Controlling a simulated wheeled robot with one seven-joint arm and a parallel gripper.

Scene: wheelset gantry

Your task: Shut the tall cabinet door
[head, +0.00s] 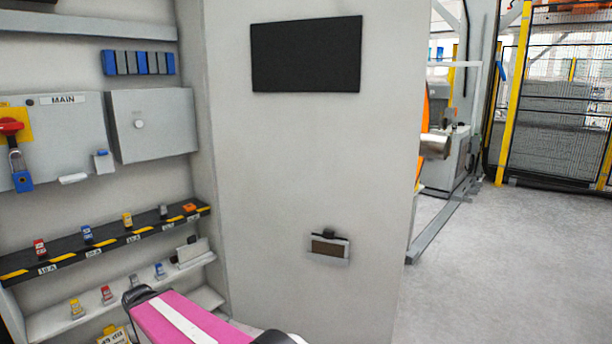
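The tall cabinet door (310,180) stands open in the middle of the head view, a broad light-grey panel with its left edge beside the cabinet's right side. A black rectangle (306,54) and a small grey holder (328,248) are on the face I see. The open cabinet (70,220) is at the left, its inside exposed. My pink arm link (175,318) with a white stripe shows at the bottom, in front of the cabinet and door. My gripper is not in view. The door's lower edge is cut off by the frame.
Cabinet shelves hold several small coloured locks and tags (87,234); a red-handled switch (12,130) is at far left. Grey floor (500,260) is clear right of the door. A metal cylinder (434,146) shows at the door's right edge. A yellow-posted mesh fence (560,100) stands behind.

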